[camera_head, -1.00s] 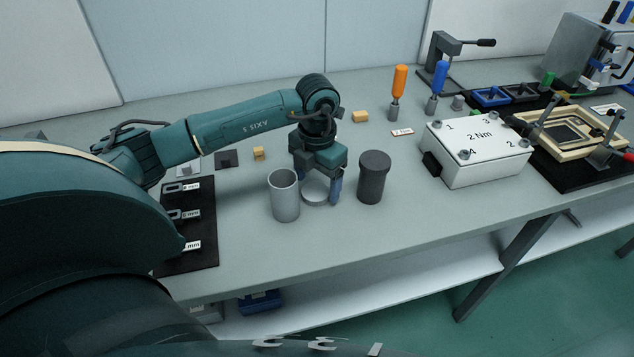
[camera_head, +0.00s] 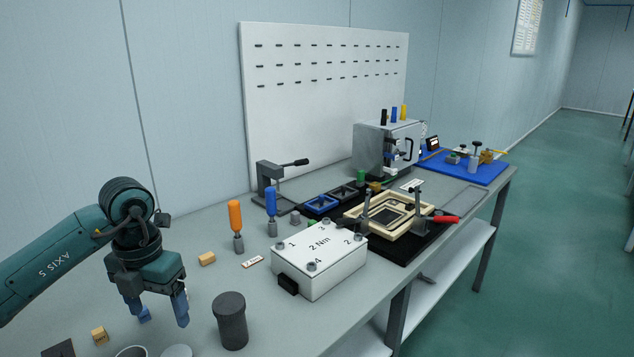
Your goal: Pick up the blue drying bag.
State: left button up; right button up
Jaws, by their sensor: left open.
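My right gripper is out of view.
A dark lidded canister (camera_head: 231,322) stands right of my gripper. A white box (camera_head: 319,262), orange driver (camera_head: 236,222) and blue driver (camera_head: 272,208) stand farther right.

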aim_at(145, 316)
jog(key=k, duration=0.95)
